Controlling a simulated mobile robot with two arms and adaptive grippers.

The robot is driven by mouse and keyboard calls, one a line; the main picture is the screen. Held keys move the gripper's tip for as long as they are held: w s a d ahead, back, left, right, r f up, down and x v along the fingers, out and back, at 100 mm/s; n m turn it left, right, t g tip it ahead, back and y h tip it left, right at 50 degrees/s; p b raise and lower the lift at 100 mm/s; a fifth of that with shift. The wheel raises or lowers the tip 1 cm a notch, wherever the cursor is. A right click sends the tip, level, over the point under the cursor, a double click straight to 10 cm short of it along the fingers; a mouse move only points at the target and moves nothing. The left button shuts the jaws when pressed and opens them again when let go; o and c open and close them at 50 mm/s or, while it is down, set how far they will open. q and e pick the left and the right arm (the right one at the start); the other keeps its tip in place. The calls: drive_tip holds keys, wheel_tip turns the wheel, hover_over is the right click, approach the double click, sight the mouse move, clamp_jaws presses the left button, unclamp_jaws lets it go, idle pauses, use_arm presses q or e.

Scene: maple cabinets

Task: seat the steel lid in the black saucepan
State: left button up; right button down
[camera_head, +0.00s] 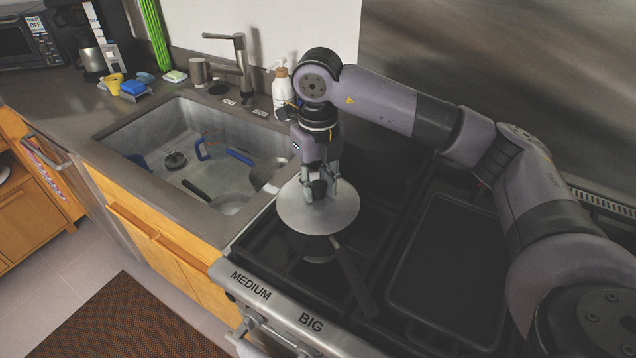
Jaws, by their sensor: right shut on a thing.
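The steel lid (318,216) is a round grey disc over the front left of the stove. My right gripper (319,192) points down and is shut on the lid at its top middle. The black saucepan (317,247) is beneath the lid, mostly hidden by it; its dark handle (354,281) points toward the front right. The lid looks roughly level and covers most of the pan. I cannot tell whether it touches the rim. My left gripper is not in view.
A dark griddle tray (447,270) lies on the stove to the right. The sink (205,140) at the left holds several dishes and utensils. A soap bottle (281,88) and a tap (236,65) stand behind the sink. A brown mat (130,322) lies on the floor.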

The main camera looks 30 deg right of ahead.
drive_tip(key=c, duration=1.2)
unclamp_jaws()
wheel_tip(320, 180, up, 12)
